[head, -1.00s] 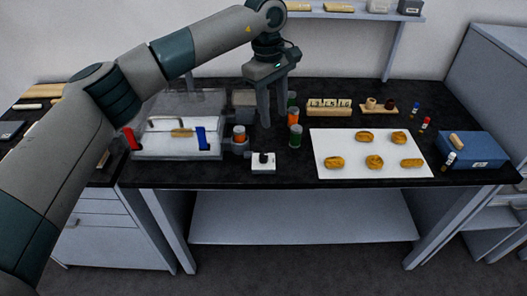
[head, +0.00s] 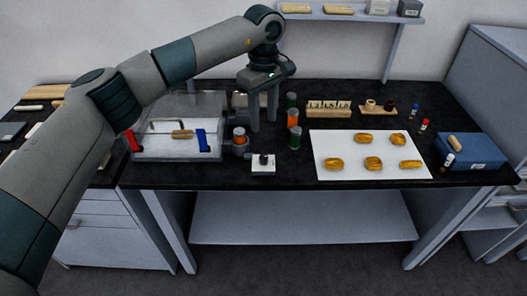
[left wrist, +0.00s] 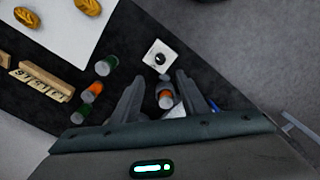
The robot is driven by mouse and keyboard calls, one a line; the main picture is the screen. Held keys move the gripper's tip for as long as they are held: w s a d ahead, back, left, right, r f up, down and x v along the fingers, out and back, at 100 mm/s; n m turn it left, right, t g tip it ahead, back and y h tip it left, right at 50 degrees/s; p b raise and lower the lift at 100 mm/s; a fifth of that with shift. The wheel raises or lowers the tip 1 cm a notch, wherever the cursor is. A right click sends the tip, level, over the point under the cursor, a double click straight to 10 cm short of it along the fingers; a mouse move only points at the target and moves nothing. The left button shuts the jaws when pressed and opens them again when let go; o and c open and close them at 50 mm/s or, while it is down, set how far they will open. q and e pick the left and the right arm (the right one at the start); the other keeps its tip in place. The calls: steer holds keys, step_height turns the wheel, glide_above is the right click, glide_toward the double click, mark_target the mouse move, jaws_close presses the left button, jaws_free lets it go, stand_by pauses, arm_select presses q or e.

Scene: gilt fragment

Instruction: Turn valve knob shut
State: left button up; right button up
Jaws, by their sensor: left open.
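An orange-topped round knob (head: 239,134) stands on a grey fitting at the right side of a clear-walled chamber (head: 160,155); it looks like the valve knob. My left gripper (head: 263,125) points down, open and empty, just to the right of the knob in the head view. In the left wrist view the orange knob (left wrist: 165,98) shows between the spread fingers of the left gripper (left wrist: 160,78), nearer the right finger. I cannot tell how far above it the fingertips are. My right gripper is not in view.
A white block with a black knob (head: 263,168) sits in front. Green and orange jars (head: 293,118) stand close right of the gripper. A white board (head: 345,147) holds several golden pieces. The chamber has red (head: 133,141) and blue (head: 202,141) handles.

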mark_target(263, 157)
arm_select(q)
step_height(263, 157, down, 13)
steer(key=p, duration=0.4)
steer(key=shift+r, duration=0.1)
steer(key=shift+f, duration=0.7)
jaws_close()
